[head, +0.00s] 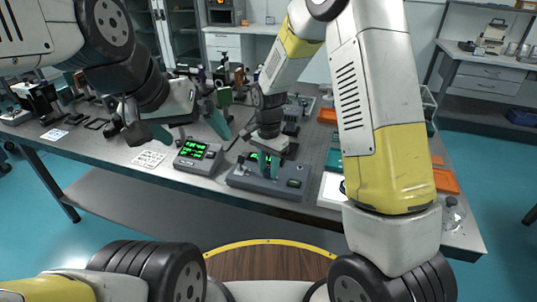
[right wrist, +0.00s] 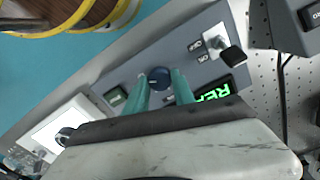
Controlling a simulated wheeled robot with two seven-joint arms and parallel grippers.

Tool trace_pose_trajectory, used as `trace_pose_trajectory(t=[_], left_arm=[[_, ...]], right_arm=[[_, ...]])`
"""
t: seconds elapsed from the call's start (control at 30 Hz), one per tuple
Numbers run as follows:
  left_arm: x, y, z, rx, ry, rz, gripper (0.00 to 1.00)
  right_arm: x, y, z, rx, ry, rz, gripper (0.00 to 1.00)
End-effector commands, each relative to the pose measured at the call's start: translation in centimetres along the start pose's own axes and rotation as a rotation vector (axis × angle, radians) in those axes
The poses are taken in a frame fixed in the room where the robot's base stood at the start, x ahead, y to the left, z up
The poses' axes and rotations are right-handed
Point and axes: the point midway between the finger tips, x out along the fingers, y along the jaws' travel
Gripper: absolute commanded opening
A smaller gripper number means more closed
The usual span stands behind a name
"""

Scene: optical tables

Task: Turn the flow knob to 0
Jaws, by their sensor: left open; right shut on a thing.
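The flow knob (right wrist: 160,78) is a round dark blue knob with a pale mark, on the sloped face of a grey-blue control box (head: 240,180). In the right wrist view, the two teal fingers of my right gripper (right wrist: 161,84) are closed on either side of it. In the head view, my right gripper (head: 268,166) reaches down onto the box, and its fingers hide the knob. A green lit display (right wrist: 214,91) sits beside the knob, partly covered by the gripper; its text is cut off. My left gripper (head: 180,128) is open and empty above the table, to the left.
A second grey instrument (head: 197,156) with green readouts stands left of the box. A black switch (right wrist: 233,56) with ON/OFF labels and a small dark window (right wrist: 115,96) flank the knob. Orange trays (head: 446,181) lie at the right. Optical parts crowd the table's back.

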Motion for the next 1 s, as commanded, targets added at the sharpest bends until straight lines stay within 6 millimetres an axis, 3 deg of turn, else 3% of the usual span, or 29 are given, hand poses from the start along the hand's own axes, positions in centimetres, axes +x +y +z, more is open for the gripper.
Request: trace_pose_trajectory(t=[0.37,1.0], left_arm=[[0.00,0.00,0.00,0.000,0.000,0.000,1.00],[0.00,0.00,0.00,0.000,0.000,0.000,1.00]], right_arm=[[-0.05,-0.03,-0.03,-0.105,0.000,-0.001,0.00],[-0.07,-0.10,-0.05,-0.678,0.001,-0.001,0.00]])
